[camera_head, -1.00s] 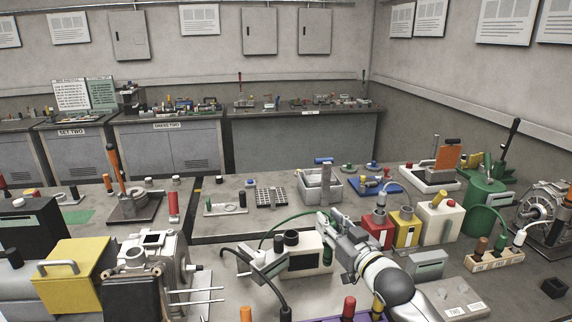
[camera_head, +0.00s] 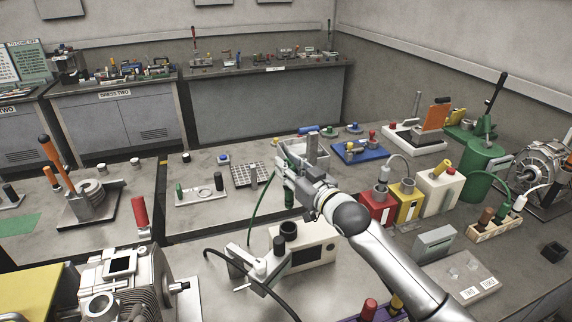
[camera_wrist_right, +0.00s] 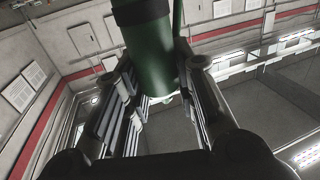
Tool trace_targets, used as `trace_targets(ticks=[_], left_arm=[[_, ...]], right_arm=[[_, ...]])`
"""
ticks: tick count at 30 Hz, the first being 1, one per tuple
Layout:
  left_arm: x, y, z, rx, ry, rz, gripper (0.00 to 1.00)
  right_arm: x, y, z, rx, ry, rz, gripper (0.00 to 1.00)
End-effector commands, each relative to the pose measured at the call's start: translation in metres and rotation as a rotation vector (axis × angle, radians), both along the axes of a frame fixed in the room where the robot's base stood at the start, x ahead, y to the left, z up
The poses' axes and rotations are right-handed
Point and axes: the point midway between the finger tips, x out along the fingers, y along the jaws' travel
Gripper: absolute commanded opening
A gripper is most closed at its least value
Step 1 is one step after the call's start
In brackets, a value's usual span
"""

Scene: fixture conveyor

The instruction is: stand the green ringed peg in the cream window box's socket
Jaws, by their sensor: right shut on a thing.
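The green ringed peg (camera_head: 289,196) is in my right gripper (camera_head: 290,184). In the right wrist view the peg (camera_wrist_right: 150,62) is a green cylinder with a dark ring, between the two fingers (camera_wrist_right: 152,98). A green cord runs from it, hanging down to the left. The cream window box (camera_head: 319,238) stands on the bench below and in front of the gripper, with a dark window in its face. Its black round socket (camera_head: 288,230) is on top at the left. The peg appears above and apart from it. My left gripper is not in view.
A grey clamp-like fixture (camera_head: 258,264) with a black cable stands close before the cream box. Red (camera_head: 377,208) and yellow (camera_head: 406,204) boxes stand to its right. A grey bin (camera_head: 298,160) is behind the gripper. Bare bench lies left of the cream box.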

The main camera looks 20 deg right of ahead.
Motion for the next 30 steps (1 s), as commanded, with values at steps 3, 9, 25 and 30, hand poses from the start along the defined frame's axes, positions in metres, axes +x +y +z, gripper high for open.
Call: trace_targets(ticks=[3,9,25,30], left_arm=[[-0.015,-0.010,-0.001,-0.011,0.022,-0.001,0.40],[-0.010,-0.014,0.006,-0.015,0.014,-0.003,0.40],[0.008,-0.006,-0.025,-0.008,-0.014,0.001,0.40],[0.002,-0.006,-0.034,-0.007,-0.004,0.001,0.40]], right_arm=[[0.000,0.000,0.001,0.001,-0.002,0.000,0.00],[-0.001,0.000,0.003,0.001,-0.001,-0.002,0.00],[0.000,0.000,-0.047,-0.001,0.000,-0.003,0.00],[0.000,0.000,-0.062,-0.001,-0.001,-0.002,0.00]])
